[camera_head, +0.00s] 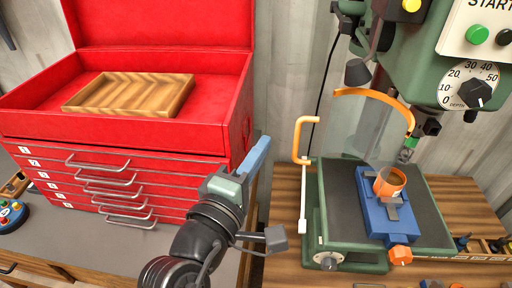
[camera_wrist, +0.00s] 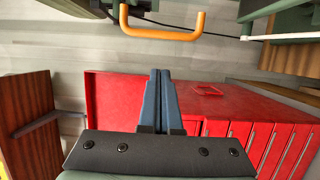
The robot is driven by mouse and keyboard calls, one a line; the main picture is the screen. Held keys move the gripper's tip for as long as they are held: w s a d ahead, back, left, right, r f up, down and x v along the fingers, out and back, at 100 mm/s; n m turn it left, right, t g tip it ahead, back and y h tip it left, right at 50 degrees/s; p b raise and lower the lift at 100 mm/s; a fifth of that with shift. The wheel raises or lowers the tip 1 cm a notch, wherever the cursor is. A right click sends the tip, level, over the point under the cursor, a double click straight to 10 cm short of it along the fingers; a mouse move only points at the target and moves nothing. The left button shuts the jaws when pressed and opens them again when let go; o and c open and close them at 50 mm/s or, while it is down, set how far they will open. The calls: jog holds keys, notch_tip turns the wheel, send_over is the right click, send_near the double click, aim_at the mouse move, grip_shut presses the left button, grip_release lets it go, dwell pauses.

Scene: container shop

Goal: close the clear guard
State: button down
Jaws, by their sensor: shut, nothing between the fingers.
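The clear guard (camera_head: 372,125) is a see-through curved sheet with an orange rim, on the green drill press in the head view. It hangs beside the spindle, above the left and back part of the press table. An orange bar handle (camera_head: 301,140) stands on a white rod at the table's left side. What looks like the same orange handle (camera_wrist: 163,32) shows at the top of the wrist view. My gripper (camera_head: 264,142) is shut and empty, left of the handle and apart from it. Its blue fingers (camera_wrist: 160,76) point toward the handle in the wrist view.
A red tool chest (camera_head: 120,130) with a wooden tray (camera_head: 130,92) stands left, close behind my gripper. A blue vise (camera_head: 372,205) holding an orange ring (camera_head: 390,184) sits on the press table (camera_head: 345,188). A wooden bench (camera_head: 288,190) lies below the press.

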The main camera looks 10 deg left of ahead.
jog(key=shift+w+d+p, duration=0.35)
jog(key=shift+d+p, duration=0.25)
jog(key=shift+d, duration=0.05)
jog(key=shift+w+d+p, duration=0.4)
jog(key=shift+d+p, duration=0.25)
jog(key=shift+d, duration=0.05)
jog(key=shift+w+d+p, duration=0.35)
jog(key=shift+d+p, duration=0.25)
jog(key=shift+d, duration=0.05)
jog(key=shift+s, duration=0.1)
